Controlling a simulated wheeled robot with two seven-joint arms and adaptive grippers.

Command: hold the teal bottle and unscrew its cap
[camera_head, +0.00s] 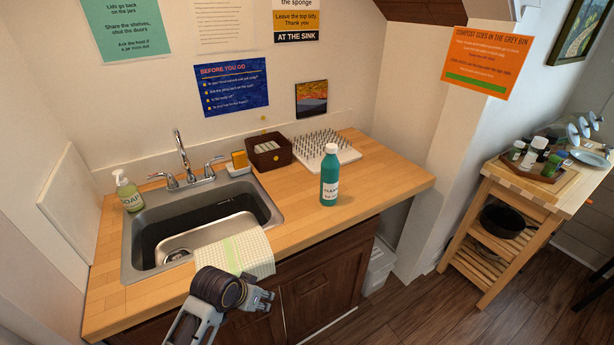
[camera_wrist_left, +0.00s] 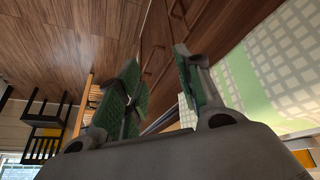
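The teal bottle (camera_head: 330,182) stands upright on the wooden counter, right of the sink, in the head view. Its white cap (camera_head: 331,148) sits on top. My left gripper (camera_head: 263,299) is low in front of the counter, below and left of the bottle and well apart from it. In the left wrist view its two green-padded fingers (camera_wrist_left: 160,85) are spread with nothing between them. The bottle does not show in that view. My right gripper is in neither view.
A checked towel (camera_head: 248,252) hangs over the sink's (camera_head: 132,240) front edge, close to my left gripper. A spiked white drying rack (camera_head: 312,150) and a brown box (camera_head: 268,158) stand behind the bottle. The counter (camera_head: 390,180) right of the bottle is clear.

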